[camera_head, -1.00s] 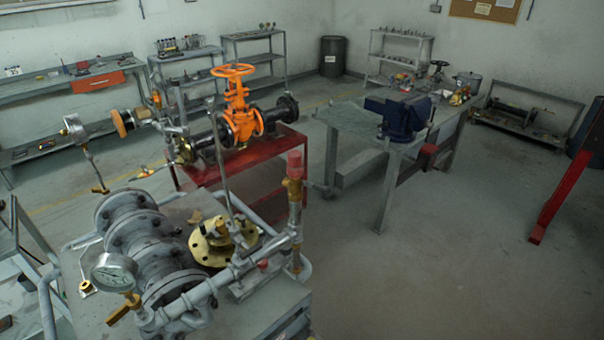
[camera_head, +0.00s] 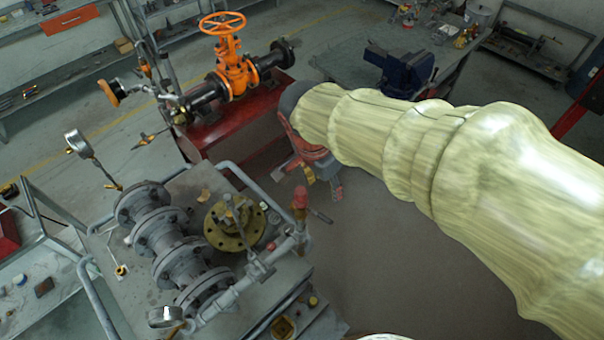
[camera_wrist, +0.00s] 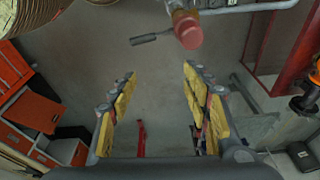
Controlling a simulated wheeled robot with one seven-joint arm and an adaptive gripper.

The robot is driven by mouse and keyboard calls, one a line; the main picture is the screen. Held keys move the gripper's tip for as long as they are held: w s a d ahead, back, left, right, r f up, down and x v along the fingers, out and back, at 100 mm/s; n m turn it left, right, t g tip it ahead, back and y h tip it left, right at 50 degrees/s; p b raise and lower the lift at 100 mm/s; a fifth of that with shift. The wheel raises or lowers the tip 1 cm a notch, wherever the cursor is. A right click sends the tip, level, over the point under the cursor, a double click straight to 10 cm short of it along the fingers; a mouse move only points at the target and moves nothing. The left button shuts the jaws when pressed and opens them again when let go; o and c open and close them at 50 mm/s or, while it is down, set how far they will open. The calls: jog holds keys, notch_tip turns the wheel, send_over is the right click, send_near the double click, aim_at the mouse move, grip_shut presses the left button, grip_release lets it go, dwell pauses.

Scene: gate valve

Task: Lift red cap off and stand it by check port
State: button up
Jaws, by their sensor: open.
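The red cap (camera_head: 300,197) sits on top of an upright brass and grey fitting at the right end of the pipe assembly. In the wrist view the red cap (camera_wrist: 189,35) is near the top, right of centre, beyond my fingertips. My gripper (camera_wrist: 160,92) is open and empty, with yellow pads on both fingers. In the head view my gripper (camera_head: 320,172) hangs just above and right of the cap, apart from it, partly hidden by my arm. I cannot tell which fitting is the check port.
A brass flange (camera_head: 234,225) and grey flanged pipe body (camera_head: 165,240) stand on the grey bench (camera_head: 188,200), left of the cap. A dark lever (camera_wrist: 150,38) sticks out beside the cap. An orange handwheel valve (camera_head: 232,65) stands on a red stand behind. Floor right of the bench is clear.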

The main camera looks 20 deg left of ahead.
aim_at(300, 190)
jog(key=shift+m+h, duration=0.4)
jog(key=shift+m, duration=0.3)
jog(key=a+p, duration=0.1)
jog(key=a, duration=0.1)
jog(key=s+a+r+p, duration=0.1)
jog(key=a+p, duration=0.2)
jog(key=a, duration=0.2)
jog(key=shift+s+a+r, duration=0.1)
jog(key=shift+s+r, duration=0.15)
jog(key=shift+r, duration=0.1)
jog(key=p+x, duration=0.2)
jog(key=x, duration=0.5)
jog(key=shift+f, duration=0.3)
jog(key=shift+s, duration=0.1)
jog(key=shift+c, duration=0.5)
jog(key=c, duration=1.1)
jog(key=shift+r, duration=0.15)
